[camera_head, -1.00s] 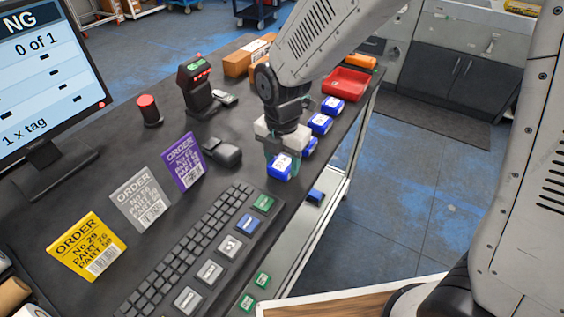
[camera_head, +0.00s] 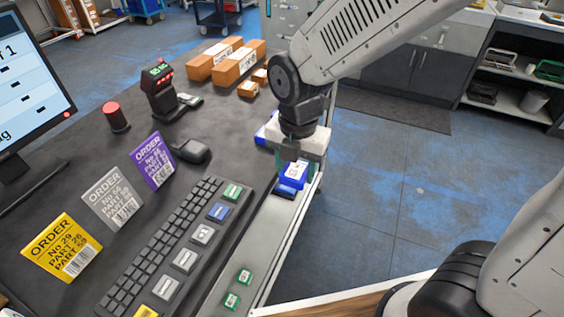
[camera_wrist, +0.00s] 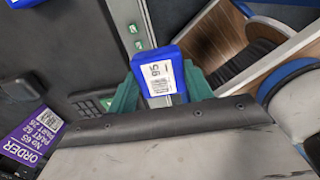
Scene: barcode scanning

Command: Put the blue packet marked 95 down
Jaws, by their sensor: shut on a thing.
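The blue packet marked 95 (camera_wrist: 158,74) has a white label with a barcode, and the 95 is readable in the wrist view. My gripper (camera_head: 291,176) is shut on this packet; its green fingers press on both sides of it in the wrist view. In the head view the blue packet (camera_head: 293,172) hangs at the right edge of the dark table (camera_head: 140,205), close to the lower light-coloured ledge (camera_head: 240,262). A dark and blue item shows just under it. I cannot tell whether the packet touches anything below.
A keyboard (camera_head: 170,245) and three order cards, yellow (camera_head: 62,248), grey (camera_head: 112,198) and purple (camera_head: 152,160), are left of my gripper. A scanner (camera_head: 160,92) and brown boxes (camera_head: 238,66) stand farther back. Another blue packet (camera_head: 262,137) is partly hidden behind my gripper.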

